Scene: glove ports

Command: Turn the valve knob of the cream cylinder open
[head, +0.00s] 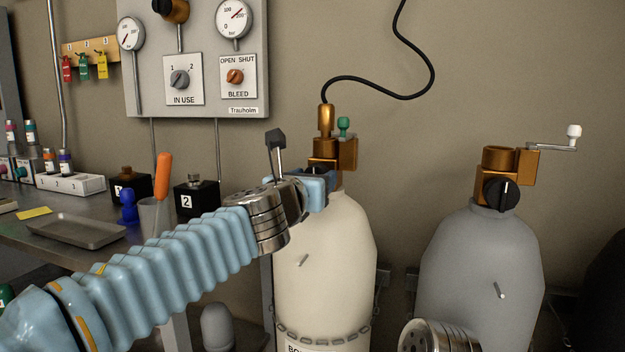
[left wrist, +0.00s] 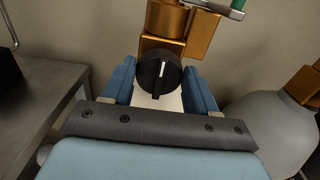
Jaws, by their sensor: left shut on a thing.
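The cream cylinder (head: 325,255) stands upright in the middle of the head view, with a brass valve (head: 347,152) on top. In the left wrist view its black valve knob (left wrist: 158,74) has a white pointer mark that looks about upright. My left gripper (head: 318,188) is at the valve, its blue fingers on either side of the knob, shut on it. In the head view the gripper mostly hides the knob. My right gripper is not in view; only a metal part of my right arm shows at the bottom.
A grey cylinder (head: 478,275) with its own black knob (head: 501,193) and a crank handle (head: 560,147) stands to the right. A black hose (head: 415,85) runs up from the cream cylinder's valve. A gauge panel (head: 205,95) hangs behind, and a cluttered bench (head: 60,245) is at left.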

